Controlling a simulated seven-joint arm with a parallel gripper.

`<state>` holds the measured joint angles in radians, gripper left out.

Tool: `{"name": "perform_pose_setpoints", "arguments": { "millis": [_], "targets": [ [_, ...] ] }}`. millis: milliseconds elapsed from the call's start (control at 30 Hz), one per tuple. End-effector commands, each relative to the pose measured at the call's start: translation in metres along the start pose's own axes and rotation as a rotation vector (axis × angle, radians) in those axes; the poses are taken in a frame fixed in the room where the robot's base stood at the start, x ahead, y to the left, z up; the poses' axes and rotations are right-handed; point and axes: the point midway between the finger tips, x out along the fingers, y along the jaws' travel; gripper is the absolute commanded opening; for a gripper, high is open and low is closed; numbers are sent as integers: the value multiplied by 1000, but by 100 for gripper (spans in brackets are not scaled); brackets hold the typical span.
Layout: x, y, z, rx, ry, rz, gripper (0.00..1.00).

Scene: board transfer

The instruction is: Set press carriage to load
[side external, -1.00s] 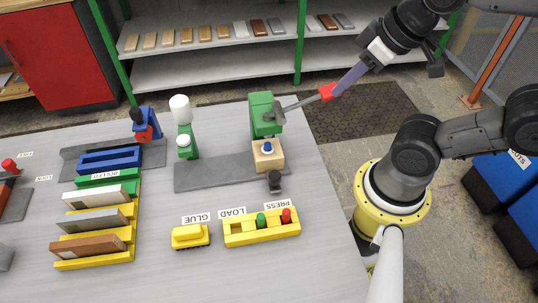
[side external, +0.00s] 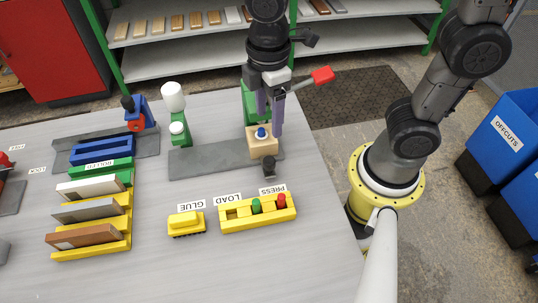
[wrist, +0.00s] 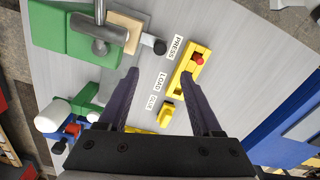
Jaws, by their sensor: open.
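The press carriage is a light wooden block (side external: 262,149) with a blue knob on top and a black knob (side external: 269,167) at its front. It sits at the right end of a grey track (side external: 205,159), beneath the green press (side external: 250,98), at the PRESS label's end. LOAD and GLUE labels lie further left. My gripper (side external: 268,122) is open and empty, pointing down just above and behind the block. In the wrist view, the black knob (wrist: 158,46) lies ahead of the fingertips (wrist: 160,74), and the press partly covers the wooden block (wrist: 128,32).
The press lever ends in a red handle (side external: 322,75) close to the right of my gripper. A yellow holder (side external: 240,222) with green and red pegs stands in front, beside a yellow block (side external: 186,224). A green and white glue post (side external: 175,110) stands left.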

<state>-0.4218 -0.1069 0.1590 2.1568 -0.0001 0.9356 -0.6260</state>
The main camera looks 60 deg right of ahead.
Motion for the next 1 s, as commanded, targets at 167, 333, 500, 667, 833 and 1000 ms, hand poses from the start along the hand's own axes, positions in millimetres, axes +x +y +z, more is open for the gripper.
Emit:
{"name": "perform_pose_setpoints", "arguments": {
  "millis": [167,333,500,667,833,1000],
  "targets": [
    [17,-1,0,-2,-3,-2,66],
    [49,-2,1,0,-6,-4,66],
    [83,-2,1,0,-5,-4,66],
    [110,-1,1,1,-3,-2,66],
    [129,-1,0,1,-1,-1,66],
    [136,0,0,1,2,1,66]
  ]
}}
